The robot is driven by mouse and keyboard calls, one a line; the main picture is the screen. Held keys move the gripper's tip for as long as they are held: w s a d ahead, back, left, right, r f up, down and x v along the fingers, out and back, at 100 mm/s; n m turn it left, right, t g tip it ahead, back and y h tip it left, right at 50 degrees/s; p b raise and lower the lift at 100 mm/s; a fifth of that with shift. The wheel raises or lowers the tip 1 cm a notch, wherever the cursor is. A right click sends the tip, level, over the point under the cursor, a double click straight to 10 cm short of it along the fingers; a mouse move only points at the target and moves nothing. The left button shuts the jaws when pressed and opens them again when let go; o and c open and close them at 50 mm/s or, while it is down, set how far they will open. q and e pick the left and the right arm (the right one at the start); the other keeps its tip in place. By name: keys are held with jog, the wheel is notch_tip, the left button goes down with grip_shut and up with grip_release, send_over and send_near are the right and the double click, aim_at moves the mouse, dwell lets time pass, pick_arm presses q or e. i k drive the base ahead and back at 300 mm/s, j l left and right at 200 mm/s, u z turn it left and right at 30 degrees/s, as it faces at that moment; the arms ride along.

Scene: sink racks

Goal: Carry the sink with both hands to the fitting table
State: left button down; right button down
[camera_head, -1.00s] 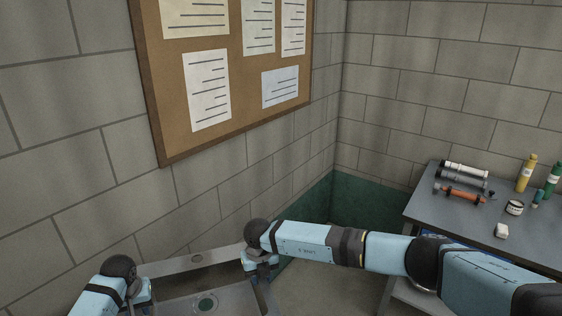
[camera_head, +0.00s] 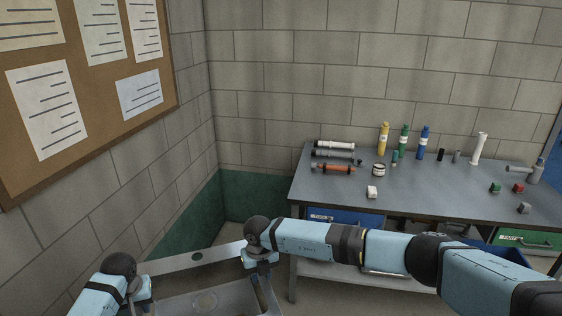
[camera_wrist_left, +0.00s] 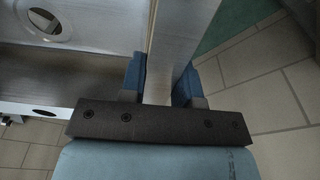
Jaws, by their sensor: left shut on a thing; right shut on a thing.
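The grey metal sink (camera_head: 190,265) is at the bottom of the head view, held between my two grippers. Its basin and a round drain hole show, and its front is cut off by the frame. My left gripper (camera_head: 140,290) is shut on the sink's left side. In the left wrist view the blue fingers of that gripper (camera_wrist_left: 160,82) close around the sink's rim (camera_wrist_left: 178,35). My right gripper (camera_head: 262,262) is shut on the sink's right side, its fingertips partly hidden by the wrist.
A grey workbench (camera_head: 430,198) stands ahead to the right, with tubes, bottles (camera_head: 403,140) and small parts on top, mostly along the back. A block wall with a corkboard (camera_head: 90,60) is at left.

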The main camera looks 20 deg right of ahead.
aim_at(439, 188)
jog(key=z, duration=0.8)
jog(key=i+l+z, duration=0.25)
jog(key=i+l, duration=2.45)
